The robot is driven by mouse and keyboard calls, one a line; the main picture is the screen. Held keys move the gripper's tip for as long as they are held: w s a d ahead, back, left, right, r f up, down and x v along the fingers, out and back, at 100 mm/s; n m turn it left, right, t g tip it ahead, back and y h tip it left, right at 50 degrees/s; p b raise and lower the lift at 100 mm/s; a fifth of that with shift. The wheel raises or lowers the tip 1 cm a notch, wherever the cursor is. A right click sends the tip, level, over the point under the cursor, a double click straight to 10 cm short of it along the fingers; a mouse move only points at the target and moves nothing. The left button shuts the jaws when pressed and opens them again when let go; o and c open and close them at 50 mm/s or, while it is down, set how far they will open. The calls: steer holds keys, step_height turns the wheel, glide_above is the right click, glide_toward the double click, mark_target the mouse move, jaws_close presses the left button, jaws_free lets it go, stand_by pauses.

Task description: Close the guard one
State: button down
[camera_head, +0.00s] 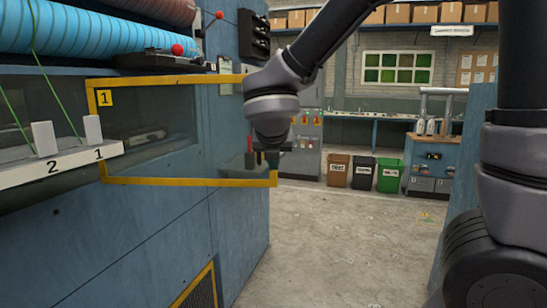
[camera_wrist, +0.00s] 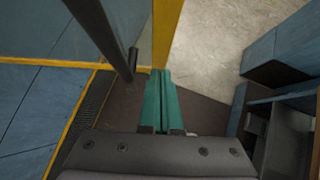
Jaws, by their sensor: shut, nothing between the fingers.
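Guard one (camera_head: 190,182) is a clear panel in a yellow frame with a "1" label, at the left of the blue machine in the head view. It stands swung out from the machine face, its free edge at the right. My gripper (camera_head: 271,160) is by that free edge, pointing down. In the wrist view the green fingers (camera_wrist: 160,75) are together and empty. Their tips are close to a yellow frame bar (camera_wrist: 166,35); I cannot tell whether they touch. A dark bar (camera_wrist: 102,38) runs beside it at the left.
A white ledge (camera_head: 60,166) with numbers 2 and 1 and two white blocks is at the left. Blue rolls (camera_head: 95,38) lie above. Bins (camera_head: 363,173) and a workbench (camera_head: 432,165) stand farther back. The concrete floor (camera_head: 330,240) between is clear.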

steer(key=shift+w, duration=0.85)
